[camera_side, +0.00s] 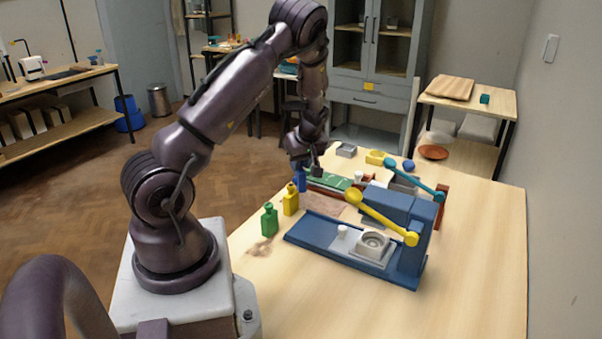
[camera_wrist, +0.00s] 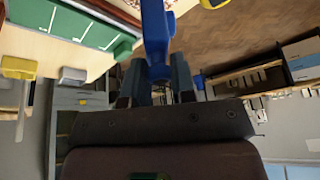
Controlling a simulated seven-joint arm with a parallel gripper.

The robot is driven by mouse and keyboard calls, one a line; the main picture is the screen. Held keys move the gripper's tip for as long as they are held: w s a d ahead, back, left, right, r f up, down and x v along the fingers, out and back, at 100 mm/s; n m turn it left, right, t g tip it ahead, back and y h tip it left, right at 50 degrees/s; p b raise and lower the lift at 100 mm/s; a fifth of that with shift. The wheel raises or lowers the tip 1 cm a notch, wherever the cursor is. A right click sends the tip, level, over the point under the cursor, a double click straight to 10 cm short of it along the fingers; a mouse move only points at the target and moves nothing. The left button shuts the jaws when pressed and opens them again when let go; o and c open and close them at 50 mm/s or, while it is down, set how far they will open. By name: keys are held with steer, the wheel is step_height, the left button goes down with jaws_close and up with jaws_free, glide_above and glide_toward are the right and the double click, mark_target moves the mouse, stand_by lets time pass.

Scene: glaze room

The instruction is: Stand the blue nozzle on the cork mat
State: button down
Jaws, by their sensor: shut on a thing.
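My gripper (camera_side: 308,163) is shut on the blue nozzle (camera_wrist: 154,28), which sits between the two fingers in the wrist view and stretches away from them. In the side view the blue nozzle (camera_side: 301,183) shows just below my gripper, beside the yellow bottle-shaped piece; whether it touches the table is hard to tell. A flat brownish patch (camera_side: 323,204) on the table, right of the yellow piece, looks like the cork mat, but I cannot be sure. In the wrist view my gripper (camera_wrist: 157,85) hides part of the nozzle's near end.
The yellow piece (camera_side: 291,201) and a green piece (camera_side: 269,220) stand near the table's left edge. A green tray (camera_side: 329,179) lies right of my gripper. The table's front right is clear.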

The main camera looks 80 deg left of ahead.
mark_target(301, 167)
steer(key=shift+f, duration=1.5)
steer(key=shift+f, duration=0.1)
steer(key=c, duration=0.9)
jaws_free()
steer(key=shift+c, duration=0.2)
steer(key=w+d+r+m+t+h, duration=0.25)
steer(key=d+r+m, duration=0.25)
steer(key=d+r, duration=1.15)
steer(key=s+d+r+m+t, duration=0.1)
steer(key=s+d+r+m, duration=0.2)
steer(key=d+r+m, duration=0.1)
steer(key=s+d+r+m+t+h, duration=0.1)
steer(key=s+d+r+m+t, duration=0.1)
steer(key=s+d+r+m, duration=0.2)
steer(key=s+d+r+m+t+h, duration=0.1)
steer(key=s+d+r+m, duration=0.3)
steer(key=d+m, duration=0.3)
steer(key=d, duration=0.3)
steer(key=shift+s+d, duration=0.25)
steer(key=shift+d, duration=0.1)
